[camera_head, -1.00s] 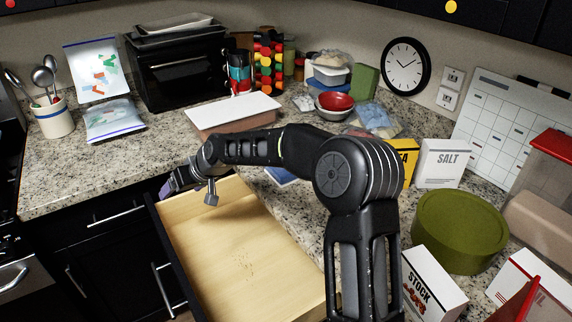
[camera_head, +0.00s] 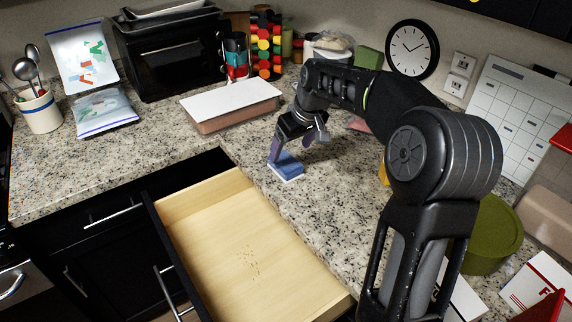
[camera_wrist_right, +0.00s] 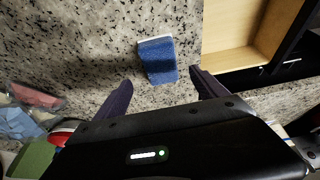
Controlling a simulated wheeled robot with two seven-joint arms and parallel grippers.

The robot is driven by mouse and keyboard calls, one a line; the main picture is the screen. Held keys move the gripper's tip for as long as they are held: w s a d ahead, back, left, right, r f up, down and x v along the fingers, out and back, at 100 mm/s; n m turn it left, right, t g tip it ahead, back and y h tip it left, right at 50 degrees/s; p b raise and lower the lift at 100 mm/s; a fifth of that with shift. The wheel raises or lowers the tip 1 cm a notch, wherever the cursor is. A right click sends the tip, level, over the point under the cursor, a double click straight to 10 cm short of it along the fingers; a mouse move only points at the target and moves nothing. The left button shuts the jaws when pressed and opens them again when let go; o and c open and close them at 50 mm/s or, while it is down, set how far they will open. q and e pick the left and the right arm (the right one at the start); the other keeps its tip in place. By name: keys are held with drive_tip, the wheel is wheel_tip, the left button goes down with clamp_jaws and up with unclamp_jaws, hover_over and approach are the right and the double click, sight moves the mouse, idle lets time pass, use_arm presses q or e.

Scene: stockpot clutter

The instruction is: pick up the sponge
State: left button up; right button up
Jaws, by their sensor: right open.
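The sponge (camera_head: 286,168) is a small blue block with a pale underside, lying on the granite counter just behind the open drawer. It also shows in the right wrist view (camera_wrist_right: 158,60), between and beyond the fingertips. My right gripper (camera_head: 291,150) is over the counter at the sponge, pointing down. In the right wrist view its two fingers (camera_wrist_right: 162,84) are spread apart with the sponge between their lines, and nothing is gripped. In the head view a finger overlaps the sponge, so contact cannot be told. My left gripper is not in view.
An open, wooden drawer (camera_head: 235,250) juts out in front of the counter. A white-lidded box (camera_head: 232,104) stands behind the sponge. A green round container (camera_head: 492,236) stands at right, partly behind my arm. Counter left of the sponge is clear.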

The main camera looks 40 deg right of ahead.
sight(286, 161)
drive_tip(key=shift+x, duration=0.9)
drive_tip(key=shift+f, duration=0.1)
drive_tip(key=shift+w+a+f+p, duration=0.1)
drive_tip(key=shift+f+p, duration=0.15)
drive_tip(key=shift+p, duration=0.05)
drive_tip(key=x, duration=0.3)
drive_tip(key=shift+w+f+p, duration=0.1)
drive_tip(key=shift+f+p, duration=0.25)
drive_tip(key=shift+p, duration=0.05)
drive_tip(key=shift+w+f, duration=0.15)
drive_tip(key=shift+f, duration=0.25)
drive_tip(key=shift+f, duration=0.15)
drive_tip(key=c, duration=1.4)
